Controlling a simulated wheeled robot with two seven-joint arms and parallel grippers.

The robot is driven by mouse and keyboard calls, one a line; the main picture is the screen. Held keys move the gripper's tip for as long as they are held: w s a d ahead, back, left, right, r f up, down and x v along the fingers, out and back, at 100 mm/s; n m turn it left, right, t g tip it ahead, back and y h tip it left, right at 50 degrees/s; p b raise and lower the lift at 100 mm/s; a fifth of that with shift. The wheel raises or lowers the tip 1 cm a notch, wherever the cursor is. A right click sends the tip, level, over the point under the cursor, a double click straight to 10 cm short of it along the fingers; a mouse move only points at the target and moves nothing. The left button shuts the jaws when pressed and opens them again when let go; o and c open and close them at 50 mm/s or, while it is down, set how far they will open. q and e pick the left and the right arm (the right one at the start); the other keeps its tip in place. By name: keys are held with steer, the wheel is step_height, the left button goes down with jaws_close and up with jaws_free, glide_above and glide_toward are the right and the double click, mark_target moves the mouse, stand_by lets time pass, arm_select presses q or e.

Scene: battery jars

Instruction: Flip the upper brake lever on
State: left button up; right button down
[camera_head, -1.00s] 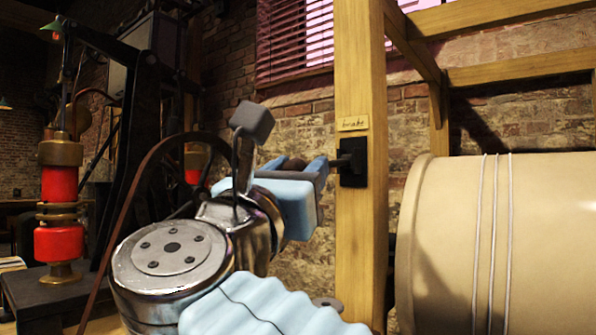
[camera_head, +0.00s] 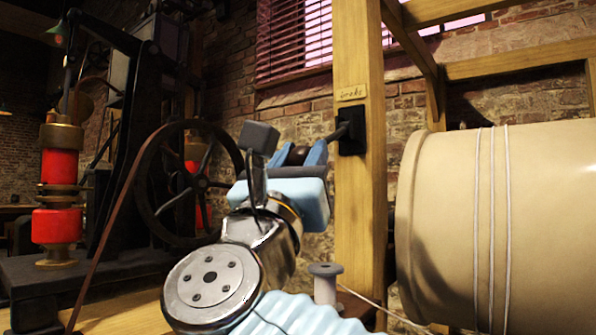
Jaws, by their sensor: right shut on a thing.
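The brake lever is a short dark handle (camera_head: 340,133) on a black plate (camera_head: 352,131) fixed to the wooden post, under a small paper label (camera_head: 352,93) that seems to read "brake". The handle slopes down to the left from the plate. My right gripper (camera_head: 297,154) is at its left end, with light-blue fingers shut on a dark reddish-brown knob (camera_head: 298,155). The gripper body hides part of the knob and the lever's end. I see only this one lever. My left gripper is not in view.
The wooden post (camera_head: 358,220) stands just right of my gripper. A large cream drum (camera_head: 440,230) wound with cord fills the right. A grey spool (camera_head: 325,285) stands below the gripper. A dark spoked wheel (camera_head: 185,180) with a belt and red-and-brass jars (camera_head: 60,180) are at left.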

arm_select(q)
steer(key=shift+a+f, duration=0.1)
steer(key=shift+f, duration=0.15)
arm_select(e)
steer(key=shift+w+d+f, duration=0.1)
steer(key=shift+w+f, duration=0.15)
steer(key=shift+f, duration=0.2)
steer(key=c, duration=0.8)
jaws_free()
steer(key=shift+s, duration=0.1)
arm_select(q)
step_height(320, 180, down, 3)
steer(key=b, duration=0.2)
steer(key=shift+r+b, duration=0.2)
steer(key=shift+b, duration=0.1)
arm_select(e)
steer(key=v, duration=1.3)
steer(key=shift+s+f, duration=0.15)
steer(key=shift+s, duration=0.1)
